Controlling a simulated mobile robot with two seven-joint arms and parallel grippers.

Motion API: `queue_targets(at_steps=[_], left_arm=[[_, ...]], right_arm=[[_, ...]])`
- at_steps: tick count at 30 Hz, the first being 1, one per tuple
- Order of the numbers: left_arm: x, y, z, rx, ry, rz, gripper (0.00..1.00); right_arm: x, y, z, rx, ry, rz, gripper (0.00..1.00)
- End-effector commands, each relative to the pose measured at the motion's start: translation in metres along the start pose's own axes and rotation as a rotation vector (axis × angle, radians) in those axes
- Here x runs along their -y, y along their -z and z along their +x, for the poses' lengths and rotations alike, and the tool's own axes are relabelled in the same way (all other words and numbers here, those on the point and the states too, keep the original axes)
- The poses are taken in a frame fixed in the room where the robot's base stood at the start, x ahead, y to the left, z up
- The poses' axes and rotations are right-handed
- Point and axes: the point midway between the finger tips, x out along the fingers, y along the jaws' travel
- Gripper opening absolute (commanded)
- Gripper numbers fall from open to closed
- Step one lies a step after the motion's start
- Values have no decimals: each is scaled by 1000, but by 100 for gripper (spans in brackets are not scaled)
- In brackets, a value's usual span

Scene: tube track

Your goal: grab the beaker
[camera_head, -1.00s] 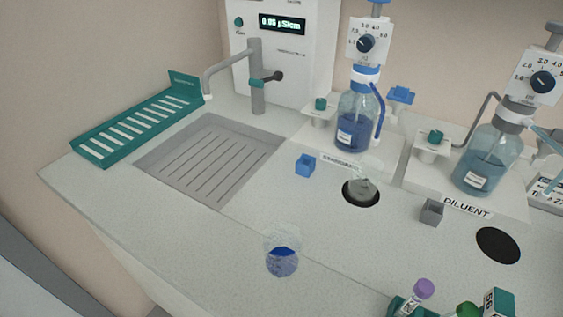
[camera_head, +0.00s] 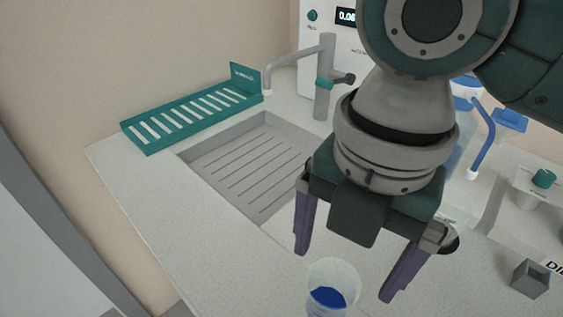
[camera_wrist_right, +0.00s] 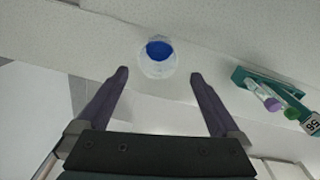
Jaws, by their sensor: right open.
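The beaker (camera_head: 333,287) is clear with blue liquid in it and stands on the light counter at the bottom of the head view. It also shows in the right wrist view (camera_wrist_right: 157,60), just beyond the fingertips and roughly centred between them. My right gripper (camera_head: 342,276) is open and empty, its two purple fingers spread wide. In the right wrist view the gripper (camera_wrist_right: 158,75) has the beaker ahead of it, not between its fingers. The beaker's base is cut off by the lower edge of the head view. My left gripper is not in view.
A grey sink (camera_head: 245,165) and a teal rack (camera_head: 190,118) lie at the left, with a tap (camera_head: 325,75) behind. In the right wrist view a teal rack with tubes (camera_wrist_right: 265,88) is right of the beaker.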

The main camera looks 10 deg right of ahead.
Motion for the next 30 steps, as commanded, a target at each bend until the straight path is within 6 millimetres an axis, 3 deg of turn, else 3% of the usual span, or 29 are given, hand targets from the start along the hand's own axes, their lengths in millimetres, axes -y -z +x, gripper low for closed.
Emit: queue_targets(at_steps=[5,24,30], left_arm=[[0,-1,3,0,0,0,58],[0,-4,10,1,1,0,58],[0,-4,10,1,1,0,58]], right_arm=[[3,-9,13,12,33,-61,100],[0,1,95,13,29,-60,100],[0,1,98,15,26,-61,100]])
